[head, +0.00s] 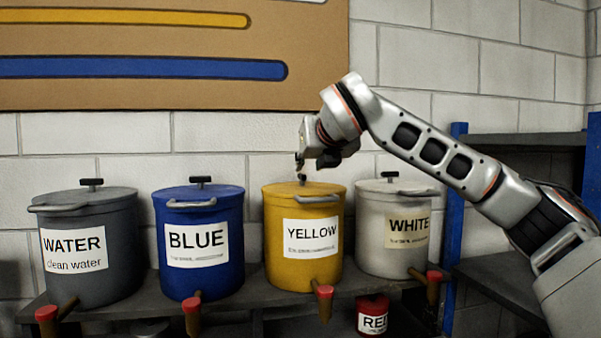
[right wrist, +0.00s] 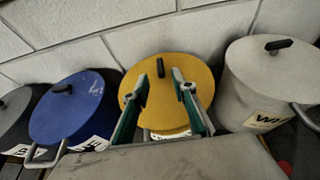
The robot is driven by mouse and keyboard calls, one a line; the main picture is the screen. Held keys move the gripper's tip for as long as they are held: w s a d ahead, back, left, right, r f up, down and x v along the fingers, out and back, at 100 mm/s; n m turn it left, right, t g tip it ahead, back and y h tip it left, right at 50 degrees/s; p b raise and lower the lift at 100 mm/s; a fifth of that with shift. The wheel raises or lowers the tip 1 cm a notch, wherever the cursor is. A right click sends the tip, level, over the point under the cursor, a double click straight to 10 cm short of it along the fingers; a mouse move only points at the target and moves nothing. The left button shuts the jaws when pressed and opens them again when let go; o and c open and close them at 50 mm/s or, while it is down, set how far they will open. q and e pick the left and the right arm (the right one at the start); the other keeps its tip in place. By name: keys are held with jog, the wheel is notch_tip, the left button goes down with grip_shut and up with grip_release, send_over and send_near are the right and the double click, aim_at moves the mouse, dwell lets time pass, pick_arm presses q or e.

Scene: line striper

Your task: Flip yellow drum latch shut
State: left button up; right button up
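The yellow drum (head: 275,240) stands on the shelf between the blue and white drums, with its lid on. A grey bar, which looks like its latch (head: 318,198), lies along the front edge of the lid; its exact position is hard to tell. My right gripper (head: 301,170) is above the lid, close to the black lid knob. In the right wrist view its fingers (right wrist: 160,78) are apart and empty over the yellow lid (right wrist: 185,68), with the knob (right wrist: 160,67) showing between the tips. The latch is hidden there behind my gripper. My left gripper is out of view.
The grey water drum (head: 110,210) and blue drum (head: 225,220) stand to the left, the white drum (head: 375,235) close on the right. Red-handled taps (head: 324,292) stick out in front. A red can (head: 372,303) sits lower. A blue-post rack (head: 454,200) stands right.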

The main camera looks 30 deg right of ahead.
aim_at(303, 174)
jog(key=shift+p+x, duration=0.3)
jog(key=shift+x, duration=3.25)
grip_shut()
